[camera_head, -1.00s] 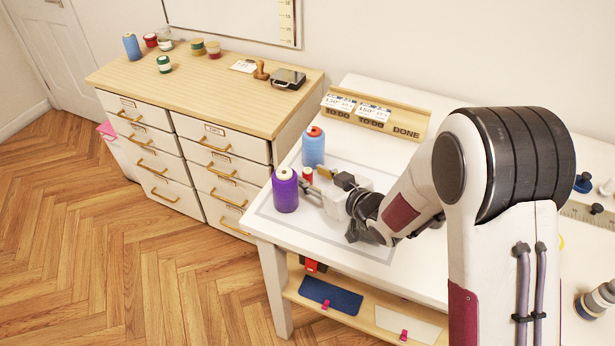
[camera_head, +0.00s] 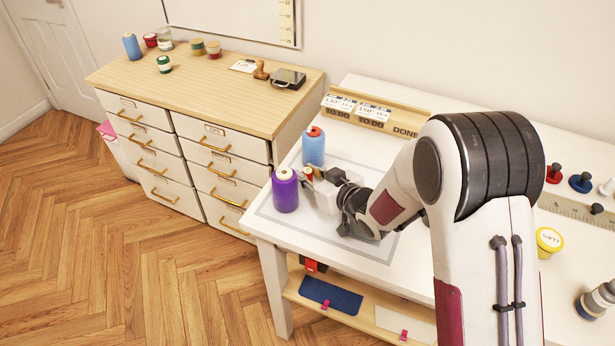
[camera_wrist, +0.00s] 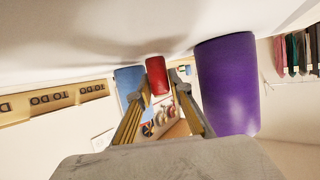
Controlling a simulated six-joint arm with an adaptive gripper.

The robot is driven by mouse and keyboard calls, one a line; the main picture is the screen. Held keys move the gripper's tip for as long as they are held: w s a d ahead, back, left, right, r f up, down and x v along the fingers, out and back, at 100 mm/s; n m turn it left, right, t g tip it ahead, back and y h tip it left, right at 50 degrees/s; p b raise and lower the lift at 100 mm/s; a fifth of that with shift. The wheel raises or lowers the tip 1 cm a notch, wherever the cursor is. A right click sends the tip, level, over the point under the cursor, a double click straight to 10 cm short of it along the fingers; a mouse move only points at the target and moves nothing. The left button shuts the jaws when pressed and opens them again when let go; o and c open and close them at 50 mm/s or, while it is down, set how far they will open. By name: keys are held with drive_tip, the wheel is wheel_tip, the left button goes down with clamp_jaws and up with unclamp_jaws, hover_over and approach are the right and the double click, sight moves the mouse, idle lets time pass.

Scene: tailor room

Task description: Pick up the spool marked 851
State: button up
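A small red spool (camera_head: 308,174) stands on the white table between a tall blue spool (camera_head: 313,147) and a tall purple spool (camera_head: 285,191). In the wrist view, the red spool (camera_wrist: 157,76) is at the opening between my fingertips, with the blue spool (camera_wrist: 130,82) left and the purple spool (camera_wrist: 228,85) right. My gripper (camera_head: 317,177) is low and open, its fingers on either side of the red spool; they also show in the wrist view (camera_wrist: 160,88). I cannot see clear contact. No 851 marking is readable on any spool.
A wooden holder (camera_head: 407,131) with cards stands at the table's back. A drawer cabinet (camera_head: 215,96) at left bears more spools, a stamp and a dark box. The purple spool stands close beside my gripper.

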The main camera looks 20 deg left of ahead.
drive_tip(key=shift+c, duration=0.7)
drive_tip(key=shift+r, duration=0.15)
drive_tip(key=shift+r, duration=4.9)
